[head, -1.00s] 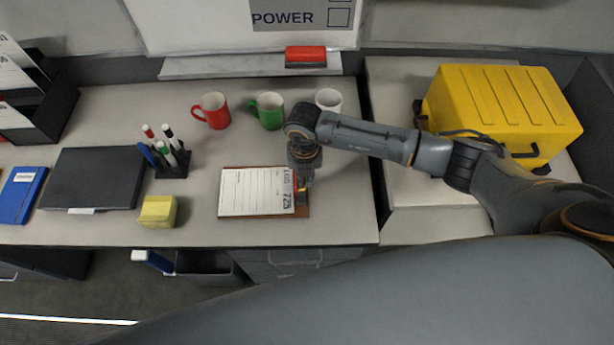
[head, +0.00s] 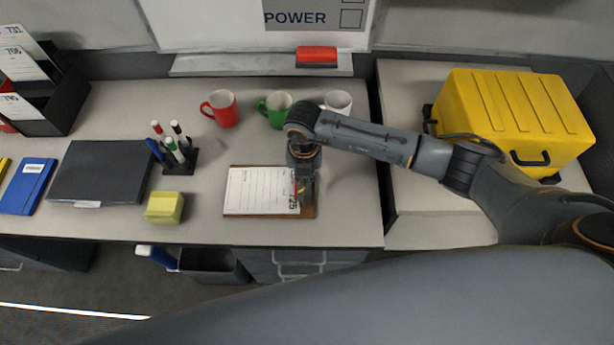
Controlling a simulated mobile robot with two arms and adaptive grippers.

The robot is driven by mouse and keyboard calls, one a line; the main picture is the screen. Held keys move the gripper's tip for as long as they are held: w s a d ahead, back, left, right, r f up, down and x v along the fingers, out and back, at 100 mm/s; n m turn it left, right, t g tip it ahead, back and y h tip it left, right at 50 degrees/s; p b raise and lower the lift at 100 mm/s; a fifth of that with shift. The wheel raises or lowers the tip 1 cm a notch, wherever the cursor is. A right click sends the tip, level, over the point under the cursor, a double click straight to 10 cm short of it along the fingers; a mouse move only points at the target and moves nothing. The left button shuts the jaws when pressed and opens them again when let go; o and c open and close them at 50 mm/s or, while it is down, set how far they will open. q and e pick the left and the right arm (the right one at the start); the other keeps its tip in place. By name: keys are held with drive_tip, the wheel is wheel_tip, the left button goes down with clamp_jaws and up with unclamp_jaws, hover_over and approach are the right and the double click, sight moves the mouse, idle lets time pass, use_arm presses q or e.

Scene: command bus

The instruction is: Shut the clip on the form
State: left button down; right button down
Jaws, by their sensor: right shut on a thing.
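The form (head: 256,190) is a white lined sheet with large digits at its right end. It lies on a brown clipboard (head: 309,212) near the front edge of the desk. My right gripper (head: 303,203) points down over the right end of the clipboard, where the clip is. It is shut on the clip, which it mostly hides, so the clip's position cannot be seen. A small bit of red and yellow shows beside the fingers. My left gripper is not in view.
A red mug (head: 223,108), a green mug (head: 275,109) and a white mug (head: 338,102) stand behind the clipboard. A yellow block (head: 164,208), pen holder (head: 180,160) and black folder (head: 100,172) are left. A yellow case (head: 515,115) stands right.

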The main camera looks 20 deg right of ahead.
drive_tip(key=shift+a, duration=0.2)
drive_tip(key=shift+w+a+b, duration=0.15)
drive_tip(key=shift+a+b, duration=0.15)
drive_tip(key=shift+f, duration=0.1)
drive_tip(key=shift+w+a+f+b, duration=0.2)
drive_tip(key=shift+a+f+b, duration=0.25)
drive_tip(key=shift+a+b, duration=0.35)
drive_tip(key=c, duration=1.5)
unclamp_jaws()
drive_tip(key=shift+r, duration=0.1)
